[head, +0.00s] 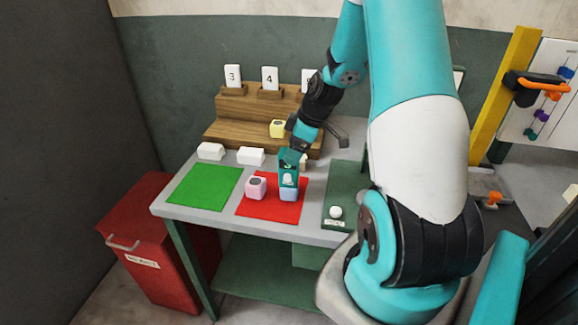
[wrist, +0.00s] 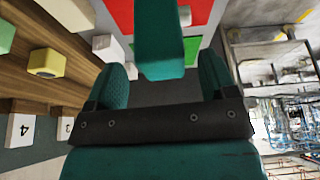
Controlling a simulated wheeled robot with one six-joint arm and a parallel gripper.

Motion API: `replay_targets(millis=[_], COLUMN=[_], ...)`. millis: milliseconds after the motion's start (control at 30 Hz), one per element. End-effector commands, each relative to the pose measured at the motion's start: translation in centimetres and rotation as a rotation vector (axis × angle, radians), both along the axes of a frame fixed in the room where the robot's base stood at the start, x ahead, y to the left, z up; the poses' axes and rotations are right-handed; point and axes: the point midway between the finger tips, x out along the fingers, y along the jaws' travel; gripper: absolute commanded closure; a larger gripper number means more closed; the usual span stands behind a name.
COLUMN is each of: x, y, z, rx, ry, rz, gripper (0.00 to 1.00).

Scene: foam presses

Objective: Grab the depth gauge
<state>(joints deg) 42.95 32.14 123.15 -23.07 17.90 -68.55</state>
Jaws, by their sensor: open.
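My gripper (head: 290,160) is open above the red mat, over a light blue block (head: 288,195). Its two teal fingers (wrist: 160,64) show in the wrist view, with a teal piece between and beyond them; I cannot tell whether that piece is part of the gripper. A whitish, rounded thing (head: 288,180) shows at the gripper's lower end. No depth gauge can be named for certain. A small white round-topped thing (head: 335,211) stands on the dark green strip at the right, apart from my gripper.
A pink block (head: 255,187) stands on the red mat (head: 270,213), left of the blue one. A green mat (head: 205,188), white blocks (head: 250,156) and a wooden stepped stand (head: 232,135) with a yellow block (head: 277,128) lie around. A red bin (head: 150,285) stands left.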

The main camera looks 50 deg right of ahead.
Motion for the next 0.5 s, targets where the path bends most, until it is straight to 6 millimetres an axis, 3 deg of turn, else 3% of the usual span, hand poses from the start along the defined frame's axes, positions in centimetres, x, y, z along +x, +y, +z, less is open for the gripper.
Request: replay_targets(millis=[233, 500], x=[0.9, 1.1], y=[0.9, 0.9], z=[-3.0, -3.6], rx=[0.002, 0.0], ry=[0.002, 0.0], rz=[0.001, 0.0], gripper=[0.22, 0.22])
